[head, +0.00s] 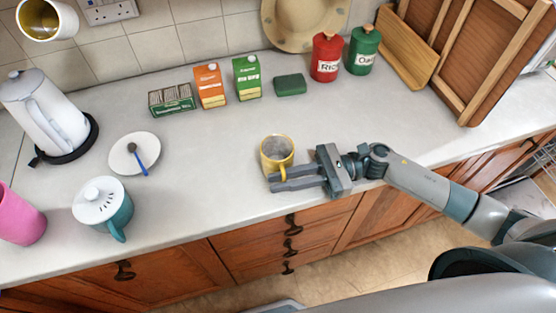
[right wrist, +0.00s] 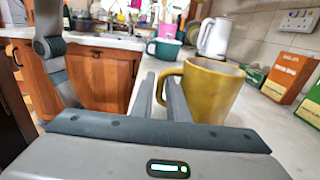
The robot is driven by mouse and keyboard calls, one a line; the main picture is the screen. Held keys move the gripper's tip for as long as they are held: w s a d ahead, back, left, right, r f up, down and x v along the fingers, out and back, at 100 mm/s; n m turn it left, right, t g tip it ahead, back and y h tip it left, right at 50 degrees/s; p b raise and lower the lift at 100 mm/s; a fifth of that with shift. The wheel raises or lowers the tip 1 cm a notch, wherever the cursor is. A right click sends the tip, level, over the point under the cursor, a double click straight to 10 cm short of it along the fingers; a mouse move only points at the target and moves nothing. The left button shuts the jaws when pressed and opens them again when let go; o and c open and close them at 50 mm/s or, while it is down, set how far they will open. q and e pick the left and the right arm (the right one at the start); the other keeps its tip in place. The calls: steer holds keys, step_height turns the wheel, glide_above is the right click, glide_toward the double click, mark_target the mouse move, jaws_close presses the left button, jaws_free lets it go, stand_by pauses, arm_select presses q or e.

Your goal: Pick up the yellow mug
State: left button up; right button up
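A yellow mug (head: 276,152) stands upright near the front edge of the counter, its handle toward the front. My right gripper (head: 272,183) reaches in from the right, low at the mug's front side. In the right wrist view the yellow mug (right wrist: 212,92) stands just right of the fingers, and its handle shows between and above the fingertips (right wrist: 161,85). The two fingers are apart with a visible gap. I cannot tell whether either touches the handle. My left gripper is not in view.
A white-and-teal lidded pot (head: 103,203), a saucer with a spoon (head: 125,160) and a white kettle (head: 45,115) stand left. Cartons (head: 210,86), a green sponge (head: 290,85) and red (head: 326,58) and green canisters (head: 363,50) line the back. Counter around the mug is clear.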

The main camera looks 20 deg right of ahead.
mark_target(284, 174)
jaws_close()
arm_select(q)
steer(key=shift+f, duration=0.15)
arm_select(e)
steer(key=shift+r, duration=0.3)
steer(key=shift+d+r+b, duration=0.1)
steer(key=shift+r+b, duration=0.9)
steer(key=shift+r, duration=0.75)
arm_select(q)
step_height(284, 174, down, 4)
steer(key=b, duration=0.2)
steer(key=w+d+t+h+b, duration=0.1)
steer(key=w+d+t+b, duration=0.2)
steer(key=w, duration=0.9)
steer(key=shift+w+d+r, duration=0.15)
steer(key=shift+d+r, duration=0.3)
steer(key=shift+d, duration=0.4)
arm_select(e)
steer(key=w+d+r, duration=0.5)
steer(key=d+r, duration=0.2)
steer(key=d, duration=0.3)
steer(key=shift+d, duration=0.2)
